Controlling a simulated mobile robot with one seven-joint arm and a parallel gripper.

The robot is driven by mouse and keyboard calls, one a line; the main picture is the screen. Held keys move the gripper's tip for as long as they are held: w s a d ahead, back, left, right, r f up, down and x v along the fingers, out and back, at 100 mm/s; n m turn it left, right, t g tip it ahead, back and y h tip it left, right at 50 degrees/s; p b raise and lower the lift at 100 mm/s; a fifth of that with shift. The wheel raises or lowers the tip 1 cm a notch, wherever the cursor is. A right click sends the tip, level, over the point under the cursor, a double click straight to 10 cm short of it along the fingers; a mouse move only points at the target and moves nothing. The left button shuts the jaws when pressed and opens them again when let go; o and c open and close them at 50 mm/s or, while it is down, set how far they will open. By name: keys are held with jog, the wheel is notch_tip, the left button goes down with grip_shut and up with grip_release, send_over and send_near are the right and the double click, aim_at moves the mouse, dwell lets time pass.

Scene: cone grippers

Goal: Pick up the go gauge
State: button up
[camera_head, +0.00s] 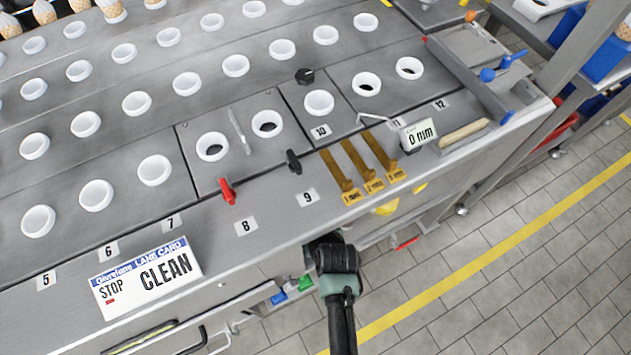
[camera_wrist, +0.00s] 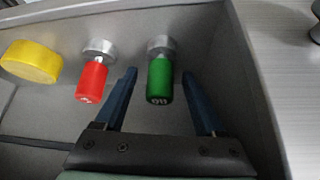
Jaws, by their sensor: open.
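The go gauge (camera_wrist: 160,80) is a green cylinder with a metal collar and pale lettering that appears upside down as "GO". It sticks out from a grey panel in the wrist view. My gripper (camera_wrist: 160,73) is open, with one blue finger on each side of the green gauge in the picture; neither finger visibly touches it. In the head view my gripper (camera_head: 325,241) is at the bench's front edge, its fingertips hidden. I cannot pick out the gauge there with certainty.
A similar red gauge (camera_wrist: 91,82) is just left of my left finger, with a yellow round piece (camera_wrist: 31,62) farther left. A grey ledge (camera_wrist: 275,70) lies to the right. The bench top (camera_head: 275,215) holds brass strips (camera_head: 364,167) and a lane card (camera_head: 146,278).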

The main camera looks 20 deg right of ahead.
jog(key=shift+c, duration=0.2)
grip_shut()
jog(key=shift+r, duration=0.15)
jog(key=shift+r, duration=0.2)
jog(key=s+a, duration=0.3)
jog(key=s, duration=1.4)
jog(key=shift+s, duration=0.35)
